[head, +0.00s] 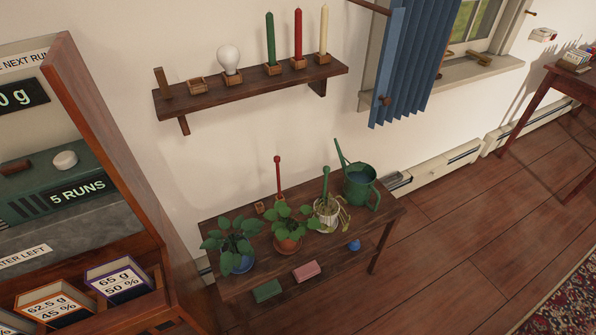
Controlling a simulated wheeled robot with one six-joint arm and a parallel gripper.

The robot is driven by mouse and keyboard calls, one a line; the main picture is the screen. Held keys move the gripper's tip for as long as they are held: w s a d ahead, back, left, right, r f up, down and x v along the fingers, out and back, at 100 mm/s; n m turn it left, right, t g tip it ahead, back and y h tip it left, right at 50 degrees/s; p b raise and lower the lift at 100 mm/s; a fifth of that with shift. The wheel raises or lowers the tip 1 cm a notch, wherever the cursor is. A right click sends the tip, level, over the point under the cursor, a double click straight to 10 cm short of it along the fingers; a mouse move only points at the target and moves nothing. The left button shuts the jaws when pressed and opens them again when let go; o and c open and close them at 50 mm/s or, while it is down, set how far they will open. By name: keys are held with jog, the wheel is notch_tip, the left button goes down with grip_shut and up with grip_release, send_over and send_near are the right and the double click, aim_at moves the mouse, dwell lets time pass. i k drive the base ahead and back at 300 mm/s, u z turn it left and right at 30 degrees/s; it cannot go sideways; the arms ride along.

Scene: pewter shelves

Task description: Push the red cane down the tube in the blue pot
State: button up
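The red cane (279,178) stands upright near the back of the low wooden bench, behind the plant in the terracotta pot. Its round red top is clear; its foot is near small wooden blocks and partly hidden by leaves. The blue pot (241,265) stands at the left of the bench under a leafy green plant (231,240). The leaves hide the pot's top, and I cannot make out a tube in it. My gripper is not in view.
A terracotta pot (289,246) and a white pot (327,220) with a green cane (326,183) stand on the bench (347,255). A green watering can (360,187) stands at right. A wall shelf (245,91) with candles hangs above; a wooden cabinet (112,160) stands left.

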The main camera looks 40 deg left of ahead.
aim_at(237, 256)
jog(key=u, duration=0.2)
jog(key=i, duration=0.65)
jog(key=u, duration=0.9)
jog(key=i, duration=0.6)
jog(key=u, duration=0.5)
